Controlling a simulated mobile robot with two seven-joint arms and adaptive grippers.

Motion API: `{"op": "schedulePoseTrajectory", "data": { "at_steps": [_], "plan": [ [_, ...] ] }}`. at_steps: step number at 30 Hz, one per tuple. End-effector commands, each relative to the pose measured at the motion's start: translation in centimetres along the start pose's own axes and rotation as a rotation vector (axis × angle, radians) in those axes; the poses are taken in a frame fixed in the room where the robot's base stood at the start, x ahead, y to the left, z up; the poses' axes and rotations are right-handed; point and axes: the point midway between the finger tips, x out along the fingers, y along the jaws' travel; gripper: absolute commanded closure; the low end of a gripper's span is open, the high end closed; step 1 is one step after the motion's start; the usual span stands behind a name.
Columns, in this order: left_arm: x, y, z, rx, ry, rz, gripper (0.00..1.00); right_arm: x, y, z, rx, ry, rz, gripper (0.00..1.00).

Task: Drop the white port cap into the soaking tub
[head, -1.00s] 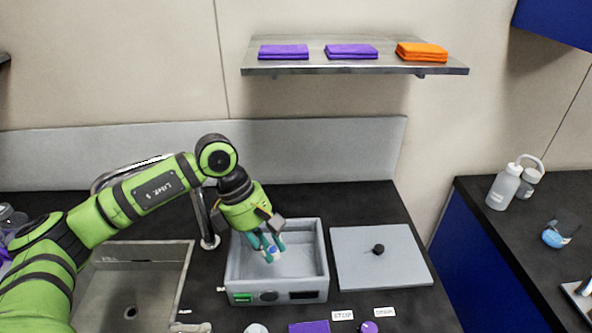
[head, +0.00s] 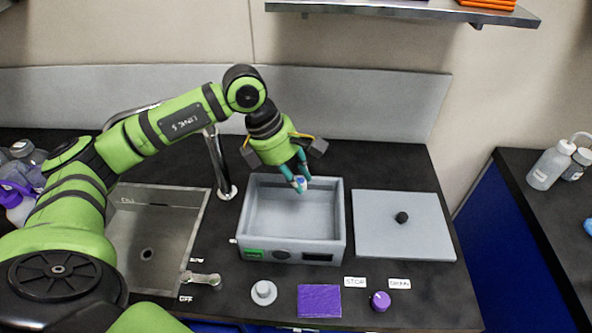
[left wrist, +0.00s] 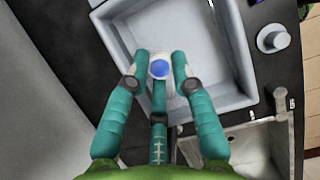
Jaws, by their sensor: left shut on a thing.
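My left gripper (head: 300,185) points down over the grey soaking tub (head: 318,243), near its back right part in the head view. Its teal fingers are shut on the white port cap (head: 302,181), which shows a blue round face. In the left wrist view the cap (left wrist: 159,66) sits between the fingertips, with the tub's grey interior below. The cap is apart from the tub floor; its exact height is hard to tell. The tub is open on top and looks empty. My right gripper is not in view.
A flat grey lid (head: 380,232) with a black knob lies right of the tub. A sink (head: 150,250) and faucet are at the left. A pale round knobbed piece (head: 263,292), a purple cloth (head: 319,301) and a purple knob (head: 380,301) lie in front.

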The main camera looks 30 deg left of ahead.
Motion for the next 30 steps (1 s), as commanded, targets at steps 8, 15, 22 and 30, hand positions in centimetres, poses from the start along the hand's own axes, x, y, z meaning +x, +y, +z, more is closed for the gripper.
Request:
{"op": "schedulePoseTrajectory", "data": {
  "at_steps": [8,15,22,30],
  "plan": [
    [0.3,0.0,-0.1,0.0,0.0,0.0,1.0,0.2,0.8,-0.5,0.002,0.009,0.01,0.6],
    [0.3,0.0,-0.1,0.001,0.0,0.0,0.48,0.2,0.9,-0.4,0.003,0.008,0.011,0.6],
    [0.1,0.0,-0.1,0.001,0.0,0.001,0.48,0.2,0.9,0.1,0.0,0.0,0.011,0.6],
    [-4.0,0.2,-0.1,0.001,-0.001,0.007,0.48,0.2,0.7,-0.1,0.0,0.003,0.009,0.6]
  ]
}}
